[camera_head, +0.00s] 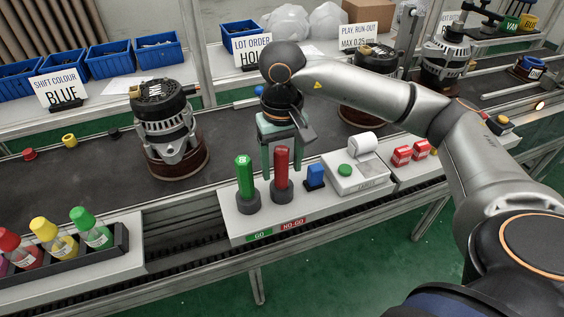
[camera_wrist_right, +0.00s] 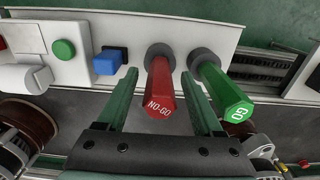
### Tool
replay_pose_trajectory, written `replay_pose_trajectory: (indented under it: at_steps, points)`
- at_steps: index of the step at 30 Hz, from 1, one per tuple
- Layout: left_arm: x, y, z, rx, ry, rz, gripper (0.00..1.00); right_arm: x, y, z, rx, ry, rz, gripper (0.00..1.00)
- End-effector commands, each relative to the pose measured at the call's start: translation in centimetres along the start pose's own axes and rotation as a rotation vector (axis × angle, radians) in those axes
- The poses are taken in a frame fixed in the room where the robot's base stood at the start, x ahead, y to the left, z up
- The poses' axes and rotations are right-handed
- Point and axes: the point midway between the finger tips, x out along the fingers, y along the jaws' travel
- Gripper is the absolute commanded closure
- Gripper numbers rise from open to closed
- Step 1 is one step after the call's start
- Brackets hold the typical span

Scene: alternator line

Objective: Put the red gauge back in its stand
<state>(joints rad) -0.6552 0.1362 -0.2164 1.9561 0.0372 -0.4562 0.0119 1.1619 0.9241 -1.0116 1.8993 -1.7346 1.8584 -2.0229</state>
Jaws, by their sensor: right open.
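The red NO-GO gauge (camera_head: 281,165) stands upright in its dark round stand (camera_head: 281,192) on the white shelf, beside the NO-GO label. It also shows in the right wrist view (camera_wrist_right: 160,90), with its base in the stand (camera_wrist_right: 160,51). My right gripper (camera_head: 277,172) is above and around the red gauge, fingers pointing down. In the right wrist view its green fingers (camera_wrist_right: 157,88) are open, one on each side of the gauge, with gaps visible. The green GO gauge (camera_head: 244,172) stands upright in its own stand just left. My left gripper is not in view.
A blue block (camera_head: 315,175) and a white box with a green button (camera_head: 345,172) stand right of the gauge. An alternator (camera_head: 165,125) sits on the belt to the left. A bottle rack (camera_head: 70,258) is at the lower left.

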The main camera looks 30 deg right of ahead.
Motion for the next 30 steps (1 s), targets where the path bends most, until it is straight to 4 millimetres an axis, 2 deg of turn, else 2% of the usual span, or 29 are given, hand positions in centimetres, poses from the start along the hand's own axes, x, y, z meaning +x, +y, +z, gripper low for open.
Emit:
replay_pose_trajectory:
  at_steps: [5,11,22,27,30]
  points:
    - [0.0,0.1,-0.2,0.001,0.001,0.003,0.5,0.0,0.0,0.0,0.0,0.0,0.0,0.32]
    - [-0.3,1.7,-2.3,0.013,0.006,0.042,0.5,0.0,0.0,0.0,0.0,0.001,0.0,0.32]
    - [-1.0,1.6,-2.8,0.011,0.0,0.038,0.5,-9.1,0.0,-0.1,0.001,0.005,0.0,0.32]
    - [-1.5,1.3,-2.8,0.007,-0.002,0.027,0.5,-11.4,0.0,-0.1,0.0,0.003,0.0,0.32]
    - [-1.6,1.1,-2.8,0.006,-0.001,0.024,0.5,-12.2,0.0,-0.1,0.001,0.002,0.0,0.32]
